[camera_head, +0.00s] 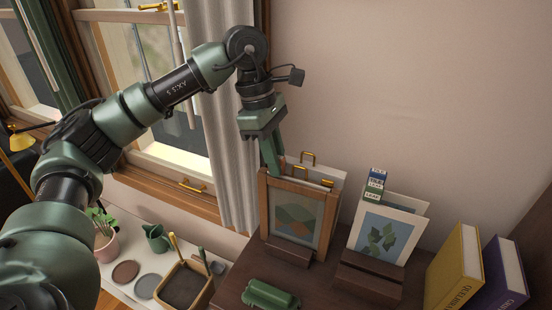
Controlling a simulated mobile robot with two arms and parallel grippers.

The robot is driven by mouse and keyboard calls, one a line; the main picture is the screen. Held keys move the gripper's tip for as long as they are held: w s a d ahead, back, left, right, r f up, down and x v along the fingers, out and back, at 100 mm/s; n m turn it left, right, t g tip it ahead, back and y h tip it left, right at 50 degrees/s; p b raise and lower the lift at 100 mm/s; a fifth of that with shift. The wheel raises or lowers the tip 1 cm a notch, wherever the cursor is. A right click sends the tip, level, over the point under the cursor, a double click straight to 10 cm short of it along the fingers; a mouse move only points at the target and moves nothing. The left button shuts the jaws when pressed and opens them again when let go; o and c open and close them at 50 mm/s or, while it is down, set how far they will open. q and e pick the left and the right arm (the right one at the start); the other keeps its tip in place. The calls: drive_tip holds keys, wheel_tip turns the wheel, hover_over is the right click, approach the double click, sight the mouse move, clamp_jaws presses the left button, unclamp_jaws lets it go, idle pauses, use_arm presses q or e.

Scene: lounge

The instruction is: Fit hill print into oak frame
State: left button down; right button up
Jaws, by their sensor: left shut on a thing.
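The oak frame (265,207) stands upright on a dark wooden stand. The hill print (297,220), with orange and green hills, shows through its opening. My left gripper (272,162) points down at the top left of the frame. It is shut, apparently on the print's top edge; the frame's top rail and the fingers hide the held part. Brass handles (300,173) rise just behind the top rail, with pale panels behind. My right gripper is not in view.
A white-framed leaf print (383,236) stands to the right, with a small stack of labelled blocks (375,184) behind. A yellow book (453,272) and purple book (506,272) stand further right. A green roll (270,295) lies in front. A tray (205,296) is at lower left.

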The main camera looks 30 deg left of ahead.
use_arm(q)
drive_tip(key=shift+f, duration=0.2)
drive_tip(key=c, duration=1.3)
unclamp_jaws()
drive_tip(key=shift+c, duration=0.2)
drive_tip(key=shift+p+v, duration=1.95)
drive_tip(key=shift+v, duration=1.1)
drive_tip(key=shift+s+f, duration=0.1)
drive_tip(key=shift+f, duration=0.05)
